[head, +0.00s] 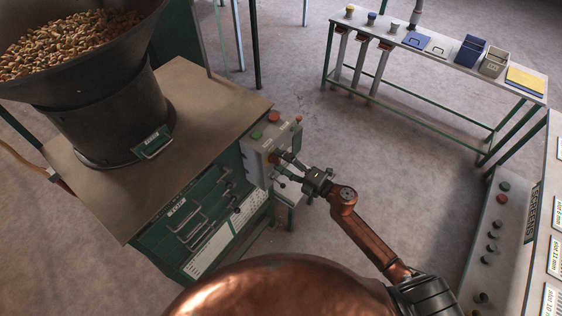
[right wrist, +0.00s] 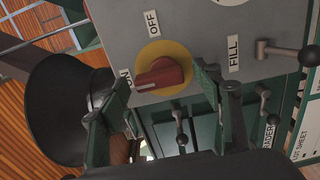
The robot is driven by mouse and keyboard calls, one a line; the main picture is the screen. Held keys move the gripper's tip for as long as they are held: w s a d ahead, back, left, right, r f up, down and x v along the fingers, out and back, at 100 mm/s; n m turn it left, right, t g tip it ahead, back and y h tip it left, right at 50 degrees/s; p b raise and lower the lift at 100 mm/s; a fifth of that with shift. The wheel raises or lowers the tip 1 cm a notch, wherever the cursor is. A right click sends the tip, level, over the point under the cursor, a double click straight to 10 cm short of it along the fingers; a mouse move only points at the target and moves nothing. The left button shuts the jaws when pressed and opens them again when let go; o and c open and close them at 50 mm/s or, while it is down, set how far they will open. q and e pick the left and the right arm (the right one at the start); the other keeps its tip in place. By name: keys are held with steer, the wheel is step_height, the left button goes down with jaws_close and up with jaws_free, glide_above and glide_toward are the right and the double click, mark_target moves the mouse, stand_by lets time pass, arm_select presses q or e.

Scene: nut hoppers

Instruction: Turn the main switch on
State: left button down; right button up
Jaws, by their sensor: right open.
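The main switch is a red rotary knob (right wrist: 160,75) on a yellow disc, on the grey face of a control box (head: 258,152). OFF and ON labels (right wrist: 152,23) stand around it. In the right wrist view the knob's bar lies slightly tilted, with one end near the ON label. My right gripper (head: 286,168) is open at the box's front. In the right wrist view its fingers (right wrist: 164,84) stand on either side of the knob, with a gap showing; contact cannot be told. My left gripper is not in view.
A FILL label and lever (right wrist: 290,52) sit beside the switch. Green and red buttons (head: 274,117) top the box. The green cabinet (head: 215,205) carries several handles below a dark hopper (head: 110,110) of nuts. A bench (head: 430,50) stands at the back right; floor between is clear.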

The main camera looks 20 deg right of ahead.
steer(key=shift+s+d, duration=0.15)
steer(key=v, duration=1.1)
steer(key=shift+s+d, duration=0.2)
